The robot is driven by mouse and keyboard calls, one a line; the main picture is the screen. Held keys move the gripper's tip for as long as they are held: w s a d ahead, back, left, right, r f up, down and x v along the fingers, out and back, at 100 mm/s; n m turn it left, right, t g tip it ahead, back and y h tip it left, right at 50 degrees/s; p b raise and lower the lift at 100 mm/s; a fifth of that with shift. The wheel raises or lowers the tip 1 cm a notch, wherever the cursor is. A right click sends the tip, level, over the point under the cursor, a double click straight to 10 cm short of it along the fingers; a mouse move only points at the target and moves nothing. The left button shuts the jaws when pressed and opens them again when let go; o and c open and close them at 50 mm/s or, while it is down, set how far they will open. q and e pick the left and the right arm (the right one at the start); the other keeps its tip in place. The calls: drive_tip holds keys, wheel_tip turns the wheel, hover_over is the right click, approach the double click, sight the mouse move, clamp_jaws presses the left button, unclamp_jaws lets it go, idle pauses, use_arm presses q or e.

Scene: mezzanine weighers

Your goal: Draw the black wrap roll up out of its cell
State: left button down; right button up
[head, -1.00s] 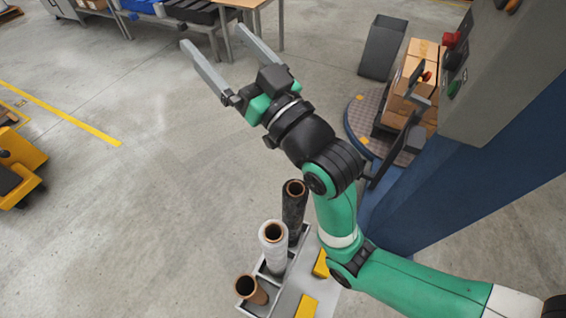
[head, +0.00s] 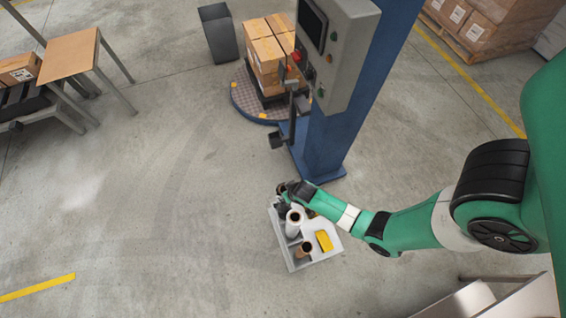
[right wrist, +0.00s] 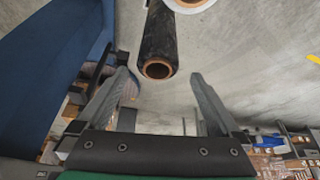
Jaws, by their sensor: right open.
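The black wrap roll (right wrist: 158,38) shows in the right wrist view with its brown core end facing the camera. Its near end is around the gap between the fingertips of my right gripper (right wrist: 160,73), which is open and not touching it as far as I can tell. In the head view the black roll (head: 281,210) stands in the grey divided carrier (head: 302,266), partly hidden by my right gripper and wrist. The white roll (head: 293,225) stands beside it. My left gripper is not in view.
Boxes (head: 268,55) sit on the round turntable (head: 243,97). Floor left of the carrier is clear.

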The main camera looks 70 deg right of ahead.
drive_tip(key=shift+d+f+b, duration=0.2)
drive_tip(key=shift+f+b, duration=0.15)
drive_tip(key=shift+b, duration=0.1)
drive_tip(key=b+x, duration=0.9)
drive_tip(key=x, duration=0.2)
drive_tip(key=shift+w+d, duration=0.1)
drive_tip(key=shift+d, duration=0.05)
clamp_jaws()
wheel_tip(320, 180, up, 13)
drive_tip(key=p, duration=1.2)
drive_tip(key=shift+r, duration=0.1)
drive_tip(key=shift+w+r+p, duration=0.1)
drive_tip(key=shift+p, duration=0.2)
